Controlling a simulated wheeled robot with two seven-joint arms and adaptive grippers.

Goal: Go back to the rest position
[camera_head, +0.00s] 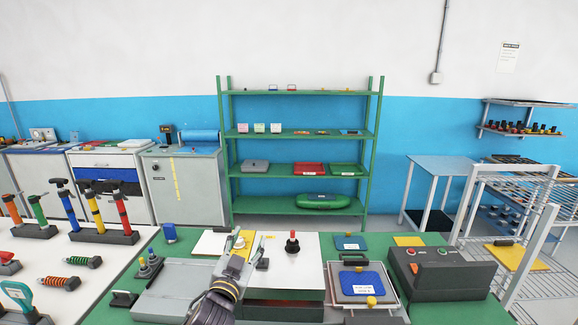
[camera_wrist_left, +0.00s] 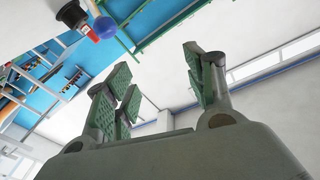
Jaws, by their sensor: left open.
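My left gripper (camera_head: 243,242) is raised over the green workbench (camera_head: 225,242), in front of a white panel with a black-and-red knob (camera_head: 292,243). In the left wrist view the same gripper (camera_wrist_left: 158,82) has its green-padded fingers spread wide, with nothing between them. Its camera looks up past the fingers to the wall and ceiling. My right gripper is in neither view.
A blue pad in a white frame (camera_head: 361,283) and a dark control box (camera_head: 438,272) stand right of the gripper. Hand pumps (camera_head: 121,212) stand on the white table at left. A green shelf (camera_head: 300,133) is behind. A wire rack (camera_head: 540,273) stands at right.

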